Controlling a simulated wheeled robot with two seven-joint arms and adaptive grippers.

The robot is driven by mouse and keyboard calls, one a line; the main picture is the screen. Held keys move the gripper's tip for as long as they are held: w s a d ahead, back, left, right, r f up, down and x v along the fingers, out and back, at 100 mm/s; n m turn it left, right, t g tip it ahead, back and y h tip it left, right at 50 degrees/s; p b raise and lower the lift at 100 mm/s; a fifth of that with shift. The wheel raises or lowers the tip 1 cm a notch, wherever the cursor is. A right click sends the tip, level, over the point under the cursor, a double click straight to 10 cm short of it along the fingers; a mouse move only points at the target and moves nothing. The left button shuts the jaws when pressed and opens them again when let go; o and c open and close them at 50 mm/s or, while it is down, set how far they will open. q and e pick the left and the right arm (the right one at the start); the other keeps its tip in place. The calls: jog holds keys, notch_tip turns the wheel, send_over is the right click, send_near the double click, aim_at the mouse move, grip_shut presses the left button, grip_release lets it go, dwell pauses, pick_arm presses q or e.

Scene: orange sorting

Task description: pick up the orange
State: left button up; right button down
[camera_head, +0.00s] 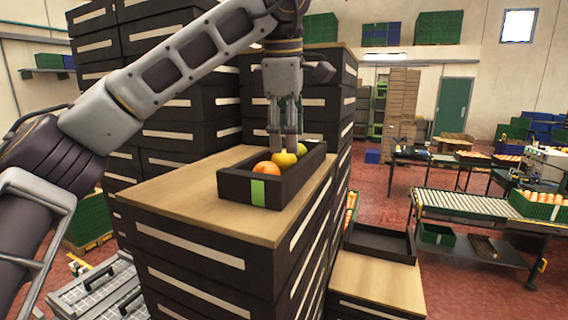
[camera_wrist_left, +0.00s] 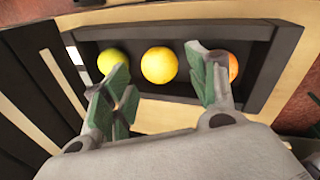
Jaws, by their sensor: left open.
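The orange (camera_head: 265,169) lies in a dark open box at its near end in the head view. In the left wrist view the orange (camera_wrist_left: 233,66) is partly hidden behind the right-hand finger. A yellow fruit (camera_head: 284,160) is beside it in the middle, and a green fruit (camera_head: 301,150) is at the far end. The yellow fruit (camera_wrist_left: 159,65) and green fruit (camera_wrist_left: 111,60) also show in the wrist view. My left gripper (camera_head: 284,142) is open, pointing down over the yellow fruit. In the wrist view its fingers (camera_wrist_left: 163,80) stand apart with nothing held between them. My right gripper is out of view.
The dark box (camera_head: 233,187) with a green label stands on a wooden top (camera_head: 170,200) over stacked dark crates. A lower stack at right bears an empty dark tray (camera_head: 380,243). Tall crate stacks (camera_head: 185,120) stand behind my left arm. A roller conveyor (camera_head: 465,204) is farther right.

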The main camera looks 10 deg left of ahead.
aim_at(283, 151)
pick_arm(q)
jog(key=shift+w+f, duration=0.1)
jog(key=shift+f, duration=0.2)
jog(key=shift+w+a+f+p, duration=0.15)
jog(key=shift+w+a+f, duration=0.1)
jog(key=shift+f, duration=0.4)
jog(key=shift+w+a+f+p, duration=0.1)
jog(key=shift+w+f+p, duration=0.1)
jog(key=shift+f, duration=0.4)
jog(key=shift+w+a+f+p, duration=0.1)
jog(key=shift+w+a+f, duration=0.15)
jog(key=shift+f, duration=0.4)
jog(key=shift+w+f, duration=0.15)
jog(key=shift+f, duration=0.35)
jog(key=shift+d, duration=0.1)
jog(key=shift+c, duration=0.5)
jog(key=c, duration=0.7)
